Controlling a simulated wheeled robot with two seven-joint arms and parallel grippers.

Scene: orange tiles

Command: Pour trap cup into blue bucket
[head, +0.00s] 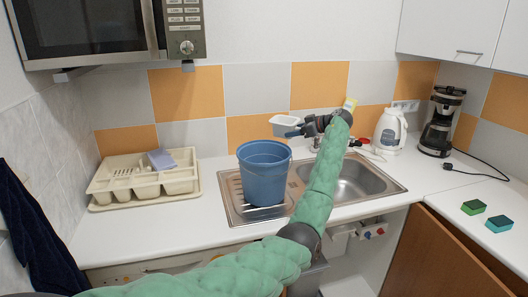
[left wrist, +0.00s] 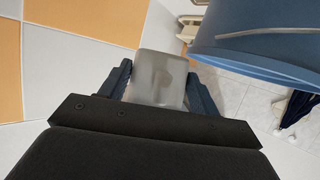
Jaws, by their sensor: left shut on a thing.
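The trap cup (head: 284,127) is a small whitish, see-through cup behind and above the bucket's right rim in the head view. My left gripper (head: 296,133) is shut on it. In the left wrist view the cup (left wrist: 158,80) sits between the two fingers (left wrist: 160,92). The cup looks about upright; its contents cannot be made out. The blue bucket (head: 264,175) stands upright on the drainboard side of the sink. It also shows at the upper right of the left wrist view (left wrist: 265,40), apart from the cup. The bucket's bottom inside is hidden. My right gripper is out of view.
The sink basin (head: 352,180) is right of the bucket. A white kettle (head: 390,130), a coffee maker (head: 440,125) and two sponges (head: 474,207) are farther right. A microwave (head: 100,30) hangs upper left.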

